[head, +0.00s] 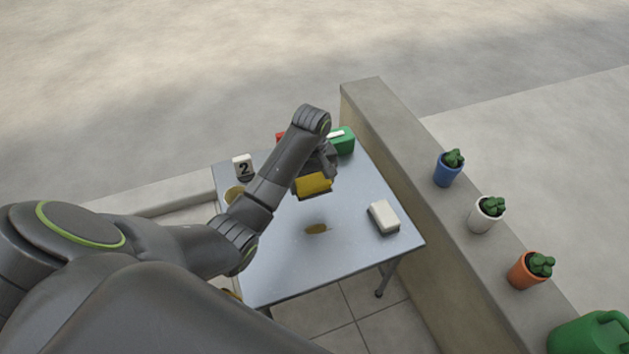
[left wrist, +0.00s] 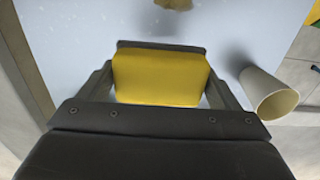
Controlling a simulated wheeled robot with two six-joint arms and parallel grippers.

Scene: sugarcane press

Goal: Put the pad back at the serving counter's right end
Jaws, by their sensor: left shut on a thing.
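My left gripper (head: 316,180) is shut on a yellow pad (head: 313,186) and holds it over the grey-blue counter top (head: 350,250). In the left wrist view the yellow pad (left wrist: 160,78) sits between the two dark fingers. A flat brown patch (head: 318,229) lies on the counter just in front of the gripper; part of it shows at the top of the left wrist view (left wrist: 175,4). My right gripper is in neither view.
A pale cup (left wrist: 268,95) is beside the gripper. A low wall with potted cacti (head: 487,214) runs along the right.

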